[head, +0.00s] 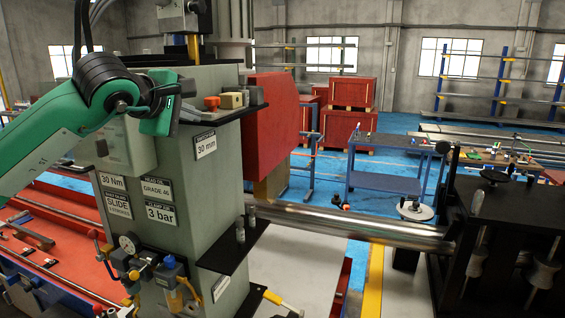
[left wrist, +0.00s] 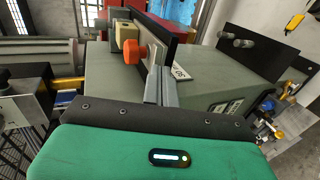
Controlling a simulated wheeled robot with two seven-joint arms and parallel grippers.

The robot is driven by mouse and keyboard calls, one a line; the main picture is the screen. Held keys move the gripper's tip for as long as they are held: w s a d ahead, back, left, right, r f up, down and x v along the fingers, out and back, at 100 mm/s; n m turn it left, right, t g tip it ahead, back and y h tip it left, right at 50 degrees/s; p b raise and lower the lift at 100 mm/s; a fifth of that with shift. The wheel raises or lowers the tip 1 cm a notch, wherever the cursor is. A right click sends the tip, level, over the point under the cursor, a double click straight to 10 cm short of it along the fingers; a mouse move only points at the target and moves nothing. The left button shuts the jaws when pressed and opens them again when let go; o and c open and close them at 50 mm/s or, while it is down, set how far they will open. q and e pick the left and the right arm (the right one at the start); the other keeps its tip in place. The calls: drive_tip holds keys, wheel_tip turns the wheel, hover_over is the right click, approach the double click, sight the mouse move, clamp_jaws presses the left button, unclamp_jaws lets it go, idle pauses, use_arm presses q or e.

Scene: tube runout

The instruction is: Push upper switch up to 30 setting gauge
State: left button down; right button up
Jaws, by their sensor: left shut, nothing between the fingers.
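A grey-green machine cabinet (head: 205,165) stands at the left of the head view. Its signs include one reading 30 mm (head: 205,144). An orange knob (head: 211,102) sits on the black top ledge beside a beige block (head: 232,100). In the left wrist view the orange knob (left wrist: 132,52) is just left of my left gripper (left wrist: 157,78), whose fingers are together and empty. I cannot tell whether they touch it. In the head view my left gripper (head: 166,114) is at the cabinet's top edge, fingers partly hidden. No part is clearly marked upper switch.
A red guard (head: 270,125) stands right of the cabinet. A steel tube (head: 350,227) runs right to a black roller stand (head: 505,245). Small valves and a yellow-handled tool (head: 280,300) stick out low. A blue-framed cart (head: 388,180) stands behind.

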use_arm(q)
drive_tip(key=shift+w+d+r, duration=0.1)
drive_tip(key=shift+w+d, duration=0.05)
drive_tip(key=shift+w, duration=0.3)
idle(0.6)
drive_tip(key=shift+w+d, duration=0.1)
drive_tip(key=shift+w, duration=0.2)
drive_tip(key=shift+w+d, duration=0.15)
drive_tip(key=shift+w, duration=0.35)
idle(0.5)
drive_tip(key=s+b, duration=0.1)
drive_tip(key=s+a+b, duration=0.1)
drive_tip(key=s, duration=0.1)
drive_tip(key=s+b, duration=0.1)
drive_tip(key=s, duration=0.1)
drive_tip(key=shift+s+a, duration=0.1)
drive_tip(key=shift+a, duration=0.3)
drive_tip(key=shift+s+a, duration=0.1)
drive_tip(key=shift+s, duration=0.05)
